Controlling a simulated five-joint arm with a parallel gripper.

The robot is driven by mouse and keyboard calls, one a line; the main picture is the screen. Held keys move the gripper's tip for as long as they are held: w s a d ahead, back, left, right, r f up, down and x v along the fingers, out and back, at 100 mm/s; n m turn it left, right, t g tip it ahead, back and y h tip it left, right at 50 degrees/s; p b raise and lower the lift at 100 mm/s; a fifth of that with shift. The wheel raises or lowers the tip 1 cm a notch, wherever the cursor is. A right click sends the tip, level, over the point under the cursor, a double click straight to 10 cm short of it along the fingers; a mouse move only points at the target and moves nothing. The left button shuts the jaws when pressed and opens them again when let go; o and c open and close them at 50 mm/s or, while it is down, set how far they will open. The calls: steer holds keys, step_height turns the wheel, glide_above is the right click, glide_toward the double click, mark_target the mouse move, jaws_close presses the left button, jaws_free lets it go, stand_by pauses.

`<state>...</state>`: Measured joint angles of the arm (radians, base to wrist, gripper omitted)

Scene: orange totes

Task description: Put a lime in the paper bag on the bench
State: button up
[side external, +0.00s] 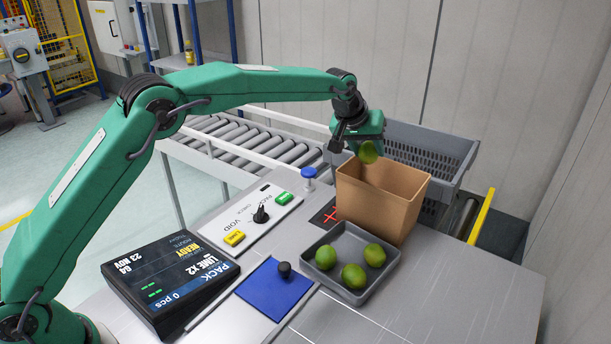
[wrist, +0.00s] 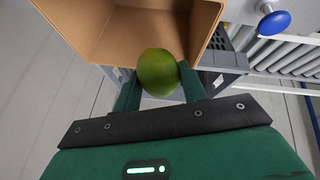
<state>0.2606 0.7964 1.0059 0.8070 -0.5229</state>
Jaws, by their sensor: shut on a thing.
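My gripper (wrist: 160,85) is shut on a green lime (wrist: 158,70). In the side external view the held lime (side external: 368,152) hangs just above the open top of the brown paper bag (side external: 378,200), near its far rim. In the wrist view the bag (wrist: 85,25) shows beyond the lime with its inside partly visible. The bag stands upright on the bench (side external: 440,290). A grey tray (side external: 391,277) in front of the bag holds 3 more limes, one of them at its right (side external: 374,255).
A grey crate (side external: 440,150) stands behind the bag beside a roller conveyor (side external: 230,135). The bench's right front is clear.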

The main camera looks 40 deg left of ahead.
steer(key=shift+f, duration=0.5)
steer(key=o, duration=1.1)
steer(key=shift+c, duration=0.2)
steer(key=shift+r, duration=0.1)
steer(key=v, duration=0.7)
steer(key=shift+s+r, duration=0.15)
steer(key=shift+r, duration=0.15)
steer(key=shift+a, duration=0.1)
